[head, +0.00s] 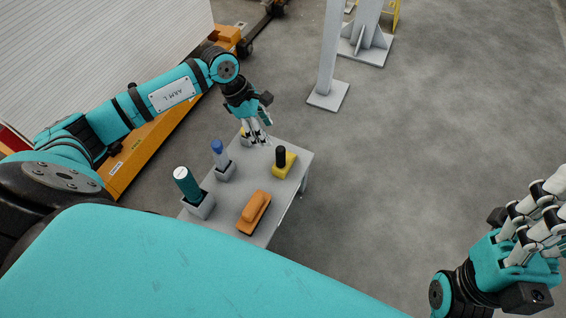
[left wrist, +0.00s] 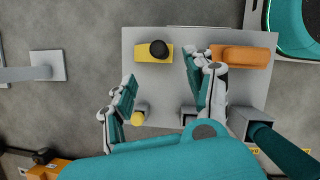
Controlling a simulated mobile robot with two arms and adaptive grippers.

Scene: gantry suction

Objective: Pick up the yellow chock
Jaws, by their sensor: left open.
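The yellow chock (head: 290,158) is a yellow block with a black upright knob, on the small grey table near its right edge. It also shows in the left wrist view (left wrist: 142,54), near the table's upper edge. My left gripper (head: 262,140) is open and empty, to the left of the chock in the head view. In the left wrist view its spread fingers (left wrist: 160,88) are below the chock in the picture, and the chock is not between them. My right gripper (head: 540,222) is at the right edge, away from the table, its fingertips partly cut off.
The grey table (head: 228,206) also bears an orange block-like tool (head: 254,212), a green cylinder (head: 187,183) and a blue-topped bottle (head: 219,154) in grey holders. A yellow-topped item (left wrist: 137,118) stands near my left fingers. A grey post (head: 327,60) stands behind; the floor to the right is clear.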

